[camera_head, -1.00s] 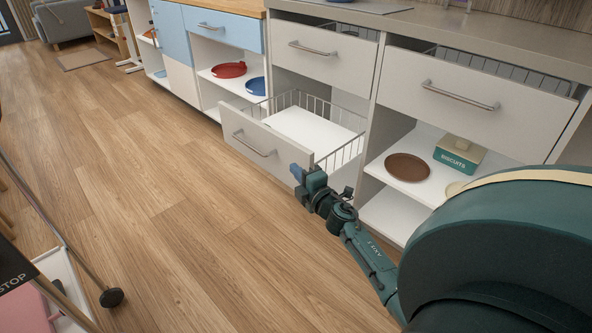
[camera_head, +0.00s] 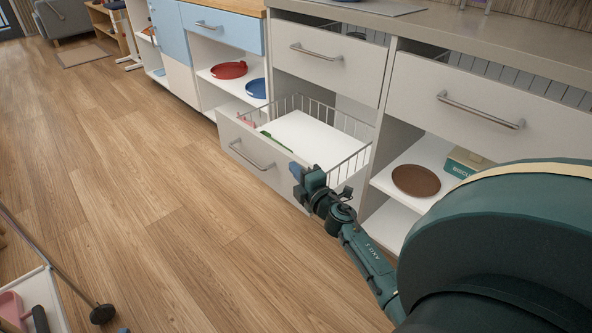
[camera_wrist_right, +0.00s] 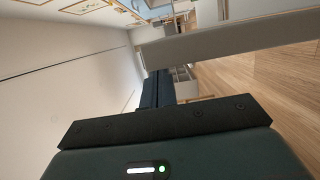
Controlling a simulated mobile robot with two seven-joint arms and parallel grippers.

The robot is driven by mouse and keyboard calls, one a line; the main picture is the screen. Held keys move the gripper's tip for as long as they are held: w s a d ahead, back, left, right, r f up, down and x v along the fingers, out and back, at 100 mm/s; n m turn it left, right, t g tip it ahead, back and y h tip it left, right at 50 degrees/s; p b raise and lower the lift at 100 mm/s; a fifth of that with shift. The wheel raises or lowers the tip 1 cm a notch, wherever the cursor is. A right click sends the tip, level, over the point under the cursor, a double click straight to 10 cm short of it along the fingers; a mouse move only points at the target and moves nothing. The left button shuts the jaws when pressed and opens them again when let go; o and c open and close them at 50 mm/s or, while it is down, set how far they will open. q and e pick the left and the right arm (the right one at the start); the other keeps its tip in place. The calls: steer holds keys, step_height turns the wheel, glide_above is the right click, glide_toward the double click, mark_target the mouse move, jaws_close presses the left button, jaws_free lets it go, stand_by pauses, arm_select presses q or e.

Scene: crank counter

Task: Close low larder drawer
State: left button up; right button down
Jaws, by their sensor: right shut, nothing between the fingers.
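The low larder drawer (camera_head: 258,158) stands pulled out of the white cabinet in the head view, with a bar handle on its front, wire sides and a white floor. A green item (camera_head: 275,141) and a pink item (camera_head: 246,121) lie inside, near the front. My right gripper (camera_head: 297,172) is shut and empty at the right end of the drawer front. I cannot tell whether it touches the panel. In the right wrist view its dark fingers (camera_wrist_right: 155,90) are close to a pale panel. My left gripper is not in view.
An upper drawer (camera_head: 325,55) stands slightly open above, and another (camera_head: 470,98) to the right. Open shelves on the right hold a brown plate (camera_head: 416,180) and a biscuit tin (camera_head: 464,162). A wheeled cart (camera_head: 50,300) is at lower left. The wooden floor between is clear.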

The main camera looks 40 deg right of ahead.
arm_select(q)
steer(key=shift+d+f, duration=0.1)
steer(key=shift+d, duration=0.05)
arm_select(e)
steer(key=shift+d, duration=0.15)
steer(key=shift+d, duration=0.1)
